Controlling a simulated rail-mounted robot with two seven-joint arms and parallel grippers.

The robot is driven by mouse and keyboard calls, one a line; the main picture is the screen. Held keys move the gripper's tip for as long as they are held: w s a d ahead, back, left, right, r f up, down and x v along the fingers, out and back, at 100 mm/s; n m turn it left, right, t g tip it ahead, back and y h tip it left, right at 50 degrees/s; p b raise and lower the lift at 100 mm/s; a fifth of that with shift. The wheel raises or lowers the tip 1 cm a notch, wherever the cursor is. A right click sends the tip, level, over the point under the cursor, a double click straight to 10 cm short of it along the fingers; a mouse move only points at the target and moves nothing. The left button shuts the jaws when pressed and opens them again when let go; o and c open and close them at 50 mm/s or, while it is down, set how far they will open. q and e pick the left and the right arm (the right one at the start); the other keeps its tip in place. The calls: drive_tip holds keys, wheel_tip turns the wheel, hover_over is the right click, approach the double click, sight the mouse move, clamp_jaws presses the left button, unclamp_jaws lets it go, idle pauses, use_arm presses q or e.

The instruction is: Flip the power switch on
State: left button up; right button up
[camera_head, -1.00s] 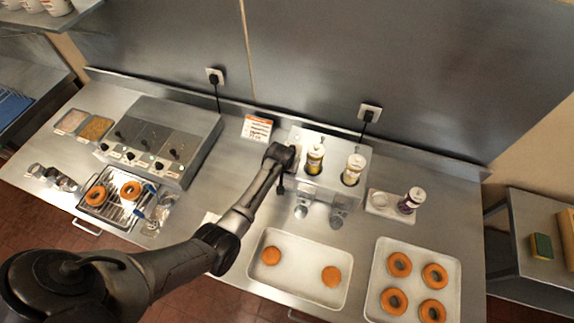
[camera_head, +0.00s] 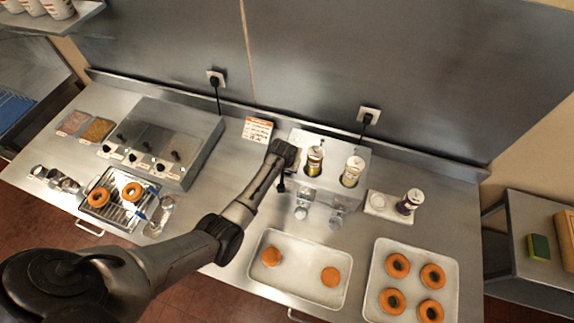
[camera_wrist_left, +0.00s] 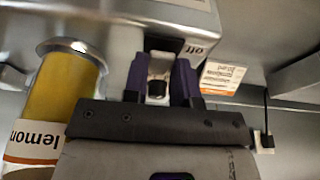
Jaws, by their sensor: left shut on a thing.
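The steel dispenser (camera_head: 332,190) holds two bottles, and my left arm reaches to its left side. In the left wrist view, my left gripper (camera_wrist_left: 160,77) has its two purple fingers on either side of a small silver switch lever (camera_wrist_left: 159,66) with a dark lower part. The gripper is shut on this lever. A label reading "off" (camera_wrist_left: 197,50) is on the steel surface beside it. In the head view my own wrist hides the switch and the fingertips. My right gripper is in neither view.
A lemon bottle (camera_wrist_left: 58,100) stands close beside the gripper; it also shows in the head view (camera_head: 315,160). An orange-and-white card (camera_head: 257,130) stands behind. Trays with doughnuts (camera_head: 300,239) lie in front. A fryer-like steel unit (camera_head: 165,125) stands left.

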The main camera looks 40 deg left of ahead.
use_arm(q)
drive_tip(key=shift+g, duration=0.3)
drive_tip(key=o, duration=0.9)
drive_tip(key=shift+r, duration=0.1)
drive_tip(key=v, duration=1.3)
drive_tip(key=shift+a+r, duration=0.1)
drive_tip(key=shift+r, duration=0.3)
